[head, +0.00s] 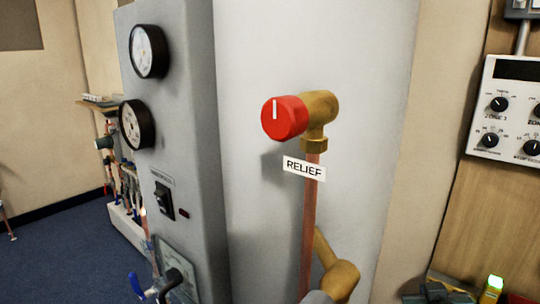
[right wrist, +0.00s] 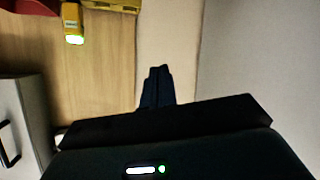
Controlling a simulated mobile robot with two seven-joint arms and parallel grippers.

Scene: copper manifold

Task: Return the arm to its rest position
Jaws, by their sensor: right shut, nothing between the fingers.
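My right gripper (right wrist: 158,72) shows in the right wrist view as dark fingers pressed together. Nothing is between them. Beyond the fingertips is a pale beige strip of wall, and the fingers touch nothing that I can see. In the head view I cannot make out either gripper. The red relief knob (head: 285,118) sits on a brass valve (head: 319,107) atop a copper pipe (head: 309,225). Its white mark points up. A "RELIEF" label (head: 304,168) hangs just below the valve.
A grey panel (head: 185,90) with two gauges and a black switch (head: 163,200) stands left of the relief valve. A blue-handled valve (head: 140,288) is at its foot. A control box (head: 510,110) with several knobs is at the right. A yellow device (right wrist: 73,22) glows green.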

